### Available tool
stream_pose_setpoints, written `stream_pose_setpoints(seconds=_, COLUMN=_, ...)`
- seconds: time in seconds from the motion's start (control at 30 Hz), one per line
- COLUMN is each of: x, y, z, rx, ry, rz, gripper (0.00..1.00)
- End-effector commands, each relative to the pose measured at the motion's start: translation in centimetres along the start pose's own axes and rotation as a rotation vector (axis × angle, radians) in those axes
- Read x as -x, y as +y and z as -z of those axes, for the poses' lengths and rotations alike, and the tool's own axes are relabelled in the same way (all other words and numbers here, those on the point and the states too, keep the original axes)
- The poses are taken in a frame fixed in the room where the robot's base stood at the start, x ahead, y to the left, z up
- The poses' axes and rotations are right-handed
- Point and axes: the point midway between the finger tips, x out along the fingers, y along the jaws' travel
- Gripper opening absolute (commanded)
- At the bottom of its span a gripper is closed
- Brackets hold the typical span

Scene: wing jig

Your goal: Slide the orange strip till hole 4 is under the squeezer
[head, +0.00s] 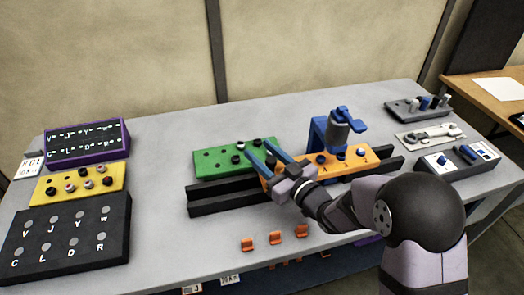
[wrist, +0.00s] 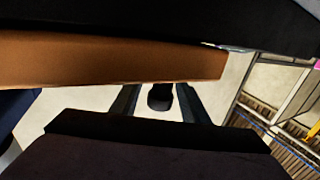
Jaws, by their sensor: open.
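The orange strip (head: 348,168) lies in a black rail channel (head: 236,200), running under the blue squeezer (head: 338,128). Several dark fittings show along its top; its hole numbers are too small to read. My gripper (head: 262,149) has its two blue fingers spread over the strip's left end, next to the green plate. In the wrist view the strip (wrist: 110,64) crosses the upper left. A dark round peg (wrist: 160,97) shows between my fingers there. I cannot tell whether the fingers touch it. My arm hides part of the strip's front and the rail.
A green plate (head: 212,166) with dark pegs stands behind the rail. Several orange clips (head: 275,238) lie in front. Yellow (head: 85,184), purple and black lettered boards stand left. Grey fixtures (head: 458,161) stand right. The table between the left boards and the rail is clear.

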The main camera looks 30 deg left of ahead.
Motion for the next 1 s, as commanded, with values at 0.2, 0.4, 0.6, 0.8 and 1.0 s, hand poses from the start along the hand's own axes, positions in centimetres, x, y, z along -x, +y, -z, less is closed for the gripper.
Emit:
stream_pose_setpoints(seconds=0.2, x=-0.2, y=0.0, z=0.0, rx=0.0, ry=0.0, rz=0.0, gripper=0.41)
stream_pose_setpoints(seconds=0.4, x=-0.2, y=0.0, z=0.0, rx=0.0, ry=0.0, rz=0.0, gripper=0.15)
stream_pose_setpoints(seconds=0.6, x=-0.2, y=0.1, z=0.0, rx=0.0, ry=0.0, rz=0.0, gripper=0.0)
stream_pose_setpoints(seconds=0.8, x=0.6, y=2.2, z=-0.1, rx=0.002, ry=0.002, rz=-0.004, gripper=0.0)
stream_pose_setpoints(seconds=1.0, x=1.1, y=3.0, z=0.0, rx=0.0, ry=0.0, rz=-0.001, gripper=0.0)
